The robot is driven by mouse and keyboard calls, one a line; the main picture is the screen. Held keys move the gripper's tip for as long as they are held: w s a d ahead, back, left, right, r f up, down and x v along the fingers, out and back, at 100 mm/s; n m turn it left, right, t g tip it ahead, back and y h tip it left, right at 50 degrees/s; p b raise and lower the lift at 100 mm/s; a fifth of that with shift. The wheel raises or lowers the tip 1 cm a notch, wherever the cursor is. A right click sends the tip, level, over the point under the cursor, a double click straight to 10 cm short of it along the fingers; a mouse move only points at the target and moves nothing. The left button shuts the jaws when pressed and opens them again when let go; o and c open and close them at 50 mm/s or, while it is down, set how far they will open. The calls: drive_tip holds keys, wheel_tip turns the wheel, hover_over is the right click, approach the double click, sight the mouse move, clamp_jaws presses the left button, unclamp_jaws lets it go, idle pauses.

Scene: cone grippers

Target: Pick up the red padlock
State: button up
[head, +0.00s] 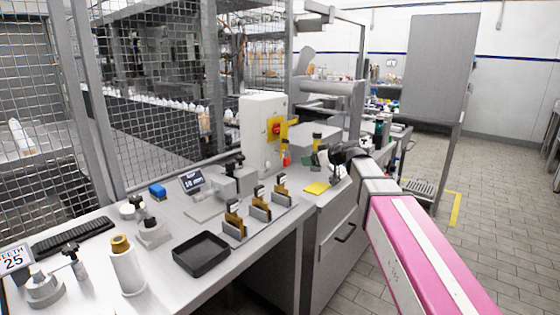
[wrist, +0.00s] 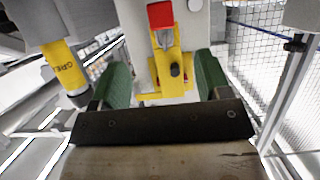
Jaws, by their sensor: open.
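The red padlock (head: 286,160) is small in the head view, low in front of a white box with a yellow switch plate. The padlock lies beyond the fingertips, roughly in line with the gap. In the head view my gripper (head: 326,163) is to the right of the padlock, apart from it.
The white box (head: 256,111) stands behind the padlock. A yellow pad (head: 316,188) lies on the cabinet top. A black tray (head: 201,262) and several clamps stand on the bench. Wire mesh (wrist: 275,65) borders the area.

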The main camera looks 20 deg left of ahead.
sight(289, 160)
drive_tip(key=shift+r+x, duration=0.2)
drive_tip(key=shift+x, duration=2.5)
drive_tip(key=shift+r+x, duration=0.15)
drive_tip(key=shift+x, duration=2.6)
drive_tip(key=shift+s+a, duration=0.1)
drive_tip(key=shift+a, duration=0.05)
drive_tip(key=c, duration=1)
